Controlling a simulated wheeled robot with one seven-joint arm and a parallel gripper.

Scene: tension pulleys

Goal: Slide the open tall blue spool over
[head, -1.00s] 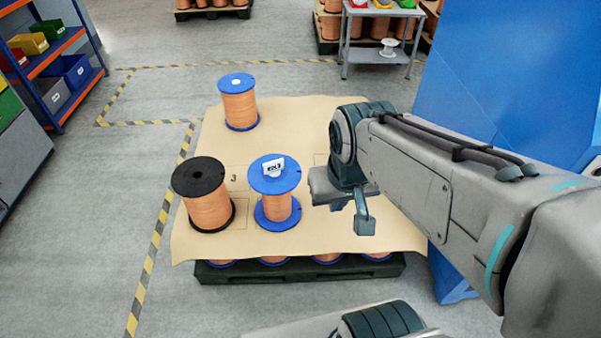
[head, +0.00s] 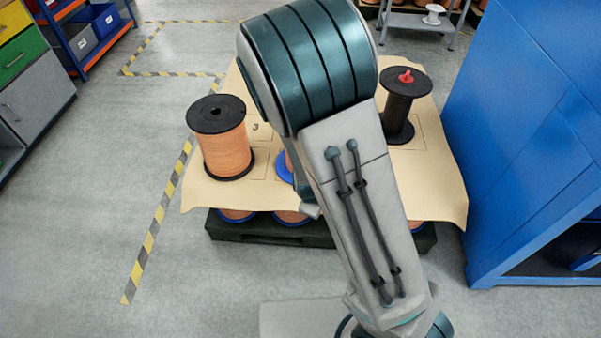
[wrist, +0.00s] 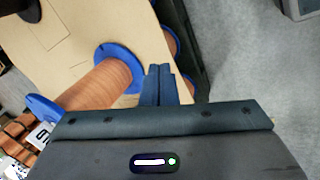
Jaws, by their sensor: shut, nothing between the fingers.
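The blue spool wound with copper wire stands on the brown sheet and is mostly behind my arm in the head view; only a sliver of its blue flange (head: 284,167) shows. In the wrist view I see its copper winding (wrist: 103,85), its wide blue lower flange (wrist: 122,60), and part of its upper flange with a white label. My gripper (wrist: 160,72) is shut and empty, low beside the winding, its tips close to the lower flange. I cannot tell whether they touch. The gripper is hidden in the head view.
A black-flanged copper spool (head: 220,140) stands at the left of the sheet (head: 440,185). A dark, bare spool with a red top piece (head: 404,105) stands at the right. A blue cabinet (head: 530,130) is at the far right. Floor at the left is free.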

